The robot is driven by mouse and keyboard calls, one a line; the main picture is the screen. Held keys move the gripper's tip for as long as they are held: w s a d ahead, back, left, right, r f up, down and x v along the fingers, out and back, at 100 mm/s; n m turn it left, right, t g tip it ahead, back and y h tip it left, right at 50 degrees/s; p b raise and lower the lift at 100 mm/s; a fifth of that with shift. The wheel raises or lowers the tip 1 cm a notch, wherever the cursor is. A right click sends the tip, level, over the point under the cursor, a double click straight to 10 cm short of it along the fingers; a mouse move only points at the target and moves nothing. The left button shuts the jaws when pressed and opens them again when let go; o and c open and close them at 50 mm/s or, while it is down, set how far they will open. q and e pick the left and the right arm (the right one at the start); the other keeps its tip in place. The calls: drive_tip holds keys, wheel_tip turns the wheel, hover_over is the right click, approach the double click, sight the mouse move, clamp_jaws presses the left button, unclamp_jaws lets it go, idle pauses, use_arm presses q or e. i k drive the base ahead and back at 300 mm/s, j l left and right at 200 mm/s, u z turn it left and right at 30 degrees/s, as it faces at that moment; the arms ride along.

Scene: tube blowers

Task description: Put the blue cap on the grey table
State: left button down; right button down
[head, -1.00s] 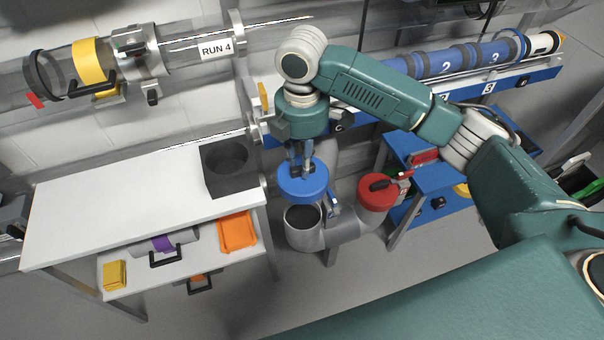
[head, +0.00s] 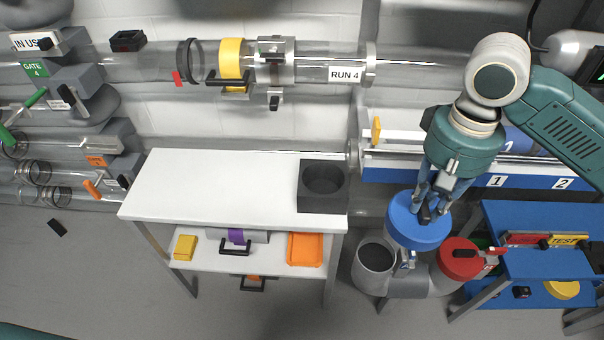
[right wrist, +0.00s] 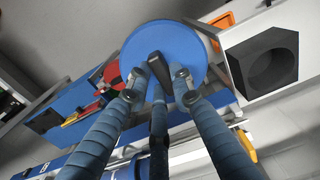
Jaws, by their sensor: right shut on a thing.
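The blue cap (head: 418,222) is a round disc with a dark handle on top. My right gripper (head: 430,203) is shut on that handle and holds the cap in the air, just right of the open grey pipe mouth (head: 376,258) in the head view. The right wrist view shows the cap (right wrist: 165,50) with the fingers around its black handle (right wrist: 157,72). The pale grey-white table (head: 225,185) stands left of the cap, with a dark block with a round recess (head: 323,187) at its right end. My left gripper is not in view.
A red cap (head: 461,262) sits on the pipe's other end. A blue table (head: 540,222) stands at right. The table's lower shelf (head: 205,262) holds a yellow box (head: 185,247) and an orange tray (head: 304,249). The tabletop left of the block is clear.

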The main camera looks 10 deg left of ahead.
sight(249, 193)
drive_tip(key=i+j+z, duration=0.2)
drive_tip(key=j, duration=0.6)
drive_tip(key=j+z, duration=0.2)
drive_tip(key=j, duration=0.6)
drive_tip(key=i+j+z, duration=0.2)
drive_tip(key=j, duration=0.65)
drive_tip(key=k, duration=0.1)
